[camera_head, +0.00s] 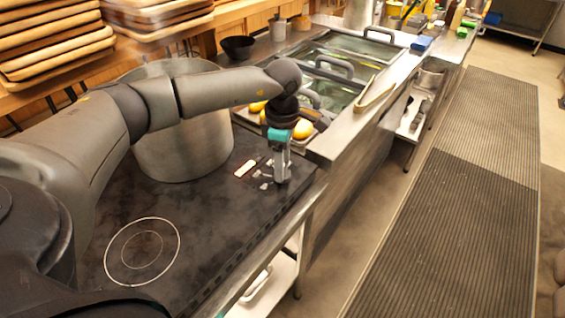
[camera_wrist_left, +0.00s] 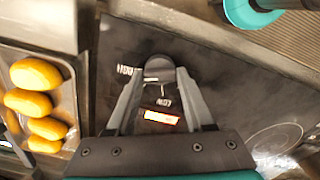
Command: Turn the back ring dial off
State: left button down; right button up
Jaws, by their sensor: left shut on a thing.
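The dark cooktop (camera_head: 205,215) carries a front ring (camera_head: 143,251). A large steel pot (camera_head: 185,140) stands at its back, hiding what is beneath. My left gripper (camera_head: 281,181) points down at the cooktop's far right corner. In the left wrist view, my left gripper (camera_wrist_left: 159,74) is shut on a dark round dial (camera_wrist_left: 158,66), one finger on each side. HIGH and LOW labels lie beside the dial. A lit red and white display (camera_wrist_left: 161,117) is next to it and also shows in the head view (camera_head: 245,168). My right gripper is not seen.
A tray of yellow buns (camera_wrist_left: 40,100) is close beside the cooktop. Glass-lidded wells (camera_head: 335,75) and a black bowl (camera_head: 238,47) are farther back. Stacked wooden trays (camera_head: 55,40) stand at upper left. The ribbed floor mat (camera_head: 450,200) at right is clear.

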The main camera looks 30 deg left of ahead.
pick_arm(q)
jog(key=shift+n, duration=0.4)
jog(key=n+p, duration=0.1)
jog(key=n, duration=0.1)
jog(key=shift+r+n, duration=0.1)
jog(key=shift+n, duration=0.3)
jog(key=n+p, duration=0.1)
jog(key=n, duration=0.2)
jog(key=shift+n, duration=0.3)
jog(key=n+p, duration=0.2)
jog(key=n, duration=0.4)
jog(key=n+p, duration=0.3)
jog(key=n, duration=0.3)
jog(key=shift+r+n, duration=0.1)
jog(key=shift+n, duration=0.2)
jog(key=n+p, duration=0.2)
jog(key=n, duration=0.1)
jog(key=shift+n, duration=0.3)
jog(key=shift+w+n+p, duration=0.1)
jog(key=shift+n+p, duration=0.85)
jog(key=shift+n, duration=0.75)
